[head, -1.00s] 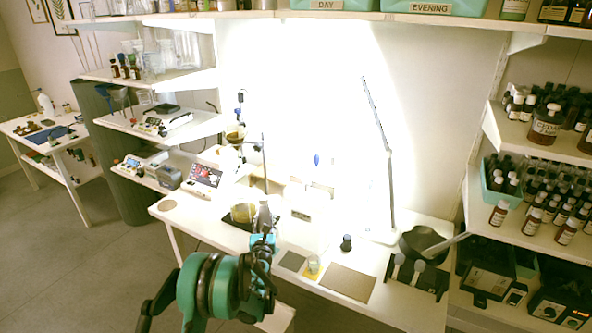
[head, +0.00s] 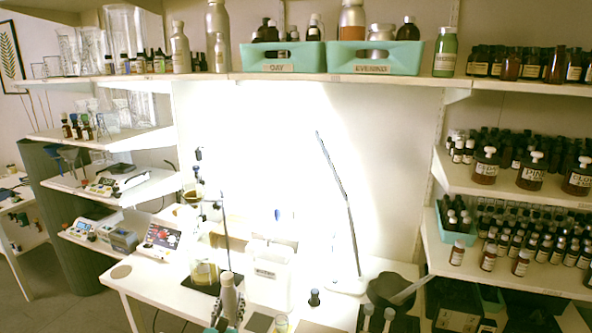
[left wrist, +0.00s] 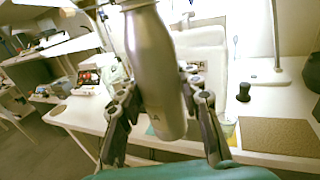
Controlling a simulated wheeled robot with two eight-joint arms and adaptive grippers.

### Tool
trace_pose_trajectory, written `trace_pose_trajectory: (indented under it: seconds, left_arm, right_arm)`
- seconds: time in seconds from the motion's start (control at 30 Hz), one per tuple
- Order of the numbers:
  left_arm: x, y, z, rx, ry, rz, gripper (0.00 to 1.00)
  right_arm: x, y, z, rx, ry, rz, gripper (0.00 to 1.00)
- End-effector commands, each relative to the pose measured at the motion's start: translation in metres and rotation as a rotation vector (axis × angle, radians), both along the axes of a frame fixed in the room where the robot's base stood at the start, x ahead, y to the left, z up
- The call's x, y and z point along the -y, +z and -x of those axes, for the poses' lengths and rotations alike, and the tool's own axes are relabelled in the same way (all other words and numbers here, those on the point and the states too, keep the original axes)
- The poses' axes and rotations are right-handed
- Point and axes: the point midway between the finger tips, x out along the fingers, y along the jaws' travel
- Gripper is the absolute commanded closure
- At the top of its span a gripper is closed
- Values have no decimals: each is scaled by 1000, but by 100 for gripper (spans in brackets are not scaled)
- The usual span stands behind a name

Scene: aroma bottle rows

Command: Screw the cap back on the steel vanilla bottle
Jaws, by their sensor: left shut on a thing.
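A grey steel bottle (head: 228,295) stands in my left gripper (head: 222,324) at the bottom of the head view. In the left wrist view the same bottle (left wrist: 155,75) fills the middle, slightly tilted, between the two fingers of my left gripper (left wrist: 163,118). The gripper is shut on its body. Its narrow neck runs out of the top of that view, and I cannot tell whether a cap is on it. A small dark cap-like piece (head: 314,298) stands on the white bench. It also shows in the left wrist view (left wrist: 243,92). My right gripper is not in view.
The white bench (head: 135,280) holds a glass beaker (head: 204,273), a dark mortar (head: 392,290) and a lamp arm (head: 338,200). The top shelf (head: 330,77) carries steel bottles (head: 180,48) and green DAY and EVENING bins (head: 375,56). Right shelves hold many small bottles.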

Motion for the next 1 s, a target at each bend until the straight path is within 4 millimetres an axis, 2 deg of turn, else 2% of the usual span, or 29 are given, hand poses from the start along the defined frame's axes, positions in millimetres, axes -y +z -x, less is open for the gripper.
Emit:
trace_pose_trajectory:
  seconds: [0.27, 0.37, 0.47, 0.8, 1.0]
  left_arm:
    - [1, 0, 0, 0, 0, 0, 100]
    - [8, 0, 1, 0, -1, 0, 100]
    - [25, 0, 5, 0, -4, 0, 100]
    - [119, 0, 30, 0, -9, 0, 100]
    - [160, 0, 41, 0, -4, 0, 100]
  right_arm:
    - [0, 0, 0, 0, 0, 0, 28]
    - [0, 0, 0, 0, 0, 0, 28]
    - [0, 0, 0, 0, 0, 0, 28]
    - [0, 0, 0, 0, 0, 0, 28]
    - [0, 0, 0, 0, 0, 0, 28]
